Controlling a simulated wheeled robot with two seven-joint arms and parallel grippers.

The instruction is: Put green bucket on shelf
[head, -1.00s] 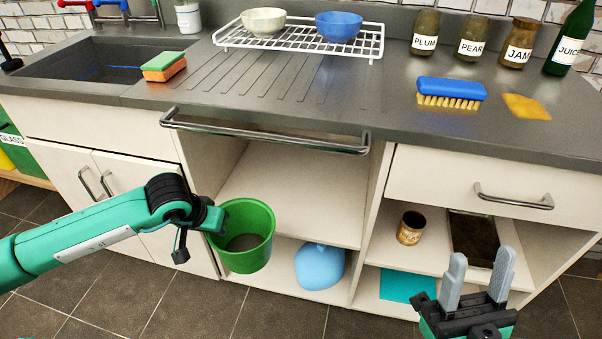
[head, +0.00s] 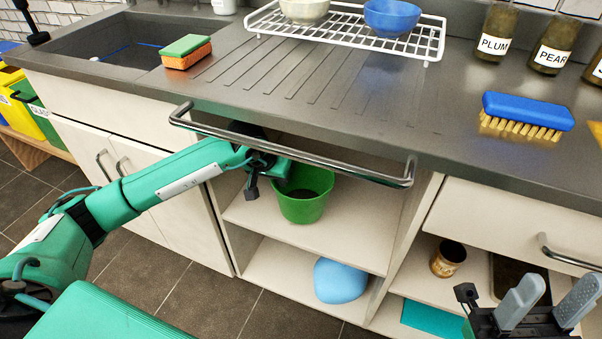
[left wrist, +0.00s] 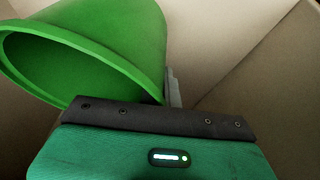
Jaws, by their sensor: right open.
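The green bucket (head: 303,197) is upright inside the open cabinet, at the middle shelf (head: 350,244) under the counter. It also fills the upper left of the left wrist view (left wrist: 95,45). I cannot tell whether its base touches the shelf. My left gripper (head: 272,172) reaches in under the towel bar and is shut on the bucket's left rim. Its fingertips are mostly hidden, with one grey finger part showing in the left wrist view. My right gripper (head: 551,300) is open and empty at the lower right, in front of the right cabinet.
A metal bar (head: 290,150) crosses the front of the opening above my left gripper. A blue rounded object (head: 340,281) lies on the lower shelf. The middle shelf is free right of the bucket.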

